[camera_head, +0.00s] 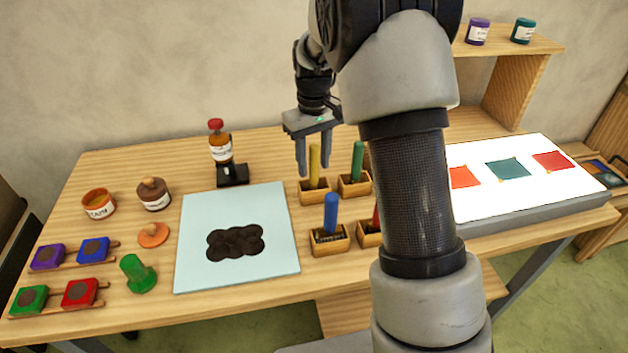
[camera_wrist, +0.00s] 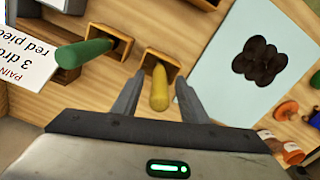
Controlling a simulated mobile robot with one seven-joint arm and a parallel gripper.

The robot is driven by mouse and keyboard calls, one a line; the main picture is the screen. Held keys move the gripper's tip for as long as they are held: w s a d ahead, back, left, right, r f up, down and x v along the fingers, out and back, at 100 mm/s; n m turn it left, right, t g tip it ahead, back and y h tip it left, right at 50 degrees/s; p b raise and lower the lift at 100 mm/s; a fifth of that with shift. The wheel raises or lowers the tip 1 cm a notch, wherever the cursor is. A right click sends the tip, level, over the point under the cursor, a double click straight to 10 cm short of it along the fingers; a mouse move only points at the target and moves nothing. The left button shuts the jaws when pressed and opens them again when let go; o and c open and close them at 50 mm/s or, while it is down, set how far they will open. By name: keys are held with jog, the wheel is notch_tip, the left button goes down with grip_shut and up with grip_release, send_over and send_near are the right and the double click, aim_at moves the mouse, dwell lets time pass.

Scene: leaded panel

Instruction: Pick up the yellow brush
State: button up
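The yellow brush (camera_head: 314,163) stands upright in a small wooden box (camera_head: 316,196) at the back left of a group of such boxes. My gripper (camera_head: 314,172) points down at it, with one finger on each side of the yellow handle. In the wrist view the yellow brush (camera_wrist: 159,88) lies between the two open fingers of my gripper (camera_wrist: 159,98), with gaps on both sides. The fingers do not appear to touch it. The brush's lower end is hidden inside its box.
A green brush (camera_head: 358,160) stands close by on the right, and a blue brush (camera_head: 331,212) stands in front. A red brush (camera_head: 376,216) is partly hidden by my arm. A pale sheet with a dark blot (camera_head: 190,270) lies left. A lit panel (camera_head: 540,200) is right.

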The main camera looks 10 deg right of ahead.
aim_at(314, 145)
notch_tip(314, 145, down, 2)
jog(key=shift+f, duration=0.25)
grip_shut()
notch_tip(314, 145, up, 10)
jog(key=shift+r+p, duration=0.1)
jog(key=shift+p, duration=0.4)
